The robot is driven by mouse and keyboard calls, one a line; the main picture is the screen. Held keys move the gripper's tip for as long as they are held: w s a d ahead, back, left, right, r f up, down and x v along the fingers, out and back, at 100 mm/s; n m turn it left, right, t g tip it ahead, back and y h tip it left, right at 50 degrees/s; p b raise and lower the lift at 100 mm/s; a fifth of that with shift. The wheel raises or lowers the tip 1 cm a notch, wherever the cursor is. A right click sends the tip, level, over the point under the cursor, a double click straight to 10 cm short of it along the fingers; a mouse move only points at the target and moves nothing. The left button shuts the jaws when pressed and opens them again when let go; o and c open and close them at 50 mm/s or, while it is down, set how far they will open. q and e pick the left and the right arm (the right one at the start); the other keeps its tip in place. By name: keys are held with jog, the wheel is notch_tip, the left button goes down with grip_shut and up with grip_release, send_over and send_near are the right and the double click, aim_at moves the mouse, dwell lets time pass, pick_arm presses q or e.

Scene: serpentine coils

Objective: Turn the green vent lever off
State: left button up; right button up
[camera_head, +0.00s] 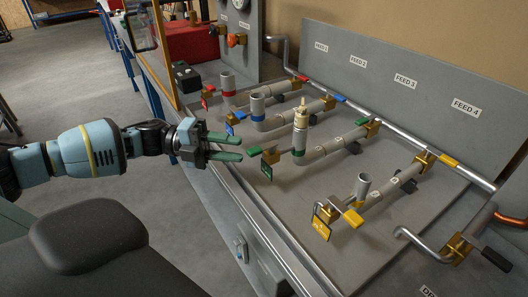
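A green lever (254,151) sticks out to the left of a brass valve (270,157) at the near end of the third pipe coil. A green tag (266,169) hangs beside that valve. Another green handle (362,121) sits at the far end of the same coil. Which green handle is the vent lever I cannot read from the picture. My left gripper (241,148) is open and empty, its two fingers pointing right, with the tips just left of the near green lever. Contact cannot be made out. My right gripper is not in view.
Similar coils with red (301,77), blue (340,98) and yellow (353,217) handles flank the green one. A brass-topped upright fitting (301,114) stands on the green coil. A grey panel (390,74) labelled FEED 1 to FEED 4 rises behind. A black chair-like shape (88,235) is at lower left.

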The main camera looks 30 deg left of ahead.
aim_at(261, 153)
pick_arm(q)
jog(key=p+x, duration=0.1)
jog(key=x, duration=0.5)
jog(key=shift+r, duration=0.15)
jog(key=shift+w+d, duration=0.25)
jog(key=shift+d, duration=0.45)
jog(key=shift+c, duration=0.3)
grip_shut()
